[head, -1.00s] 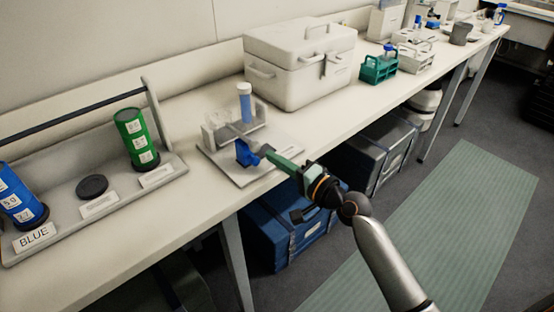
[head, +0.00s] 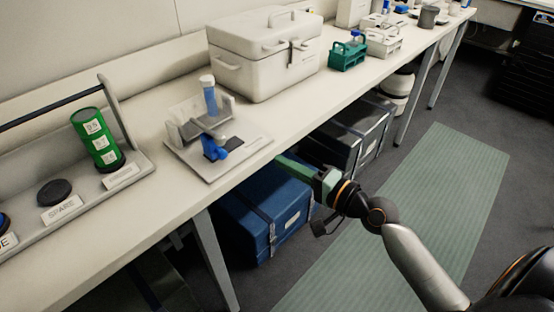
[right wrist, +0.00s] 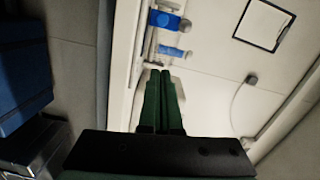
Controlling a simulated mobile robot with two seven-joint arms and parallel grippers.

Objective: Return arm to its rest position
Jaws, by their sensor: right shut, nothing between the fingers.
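My right arm comes in from the lower right of the head view. Its green-fingered gripper (head: 283,162) is at the bench's front edge, apart from the rack on the bench. In the right wrist view its two green fingers (right wrist: 160,78) lie side by side, shut and empty. A small grey stand (head: 235,158) on the bench holds an upright blue tube with a white cap (head: 209,95). A blue piece (head: 214,148) sits at the stand's front. My left gripper is not in view.
The white bench (head: 150,215) runs along the wall. A tray holds a green cylinder (head: 97,140) and a dark disc marked SPARE (head: 54,192). A white case (head: 265,60) and a green rack (head: 348,54) stand farther back. Blue (head: 262,212) and grey cases (head: 345,140) sit below. A green mat (head: 420,210) lies clear.

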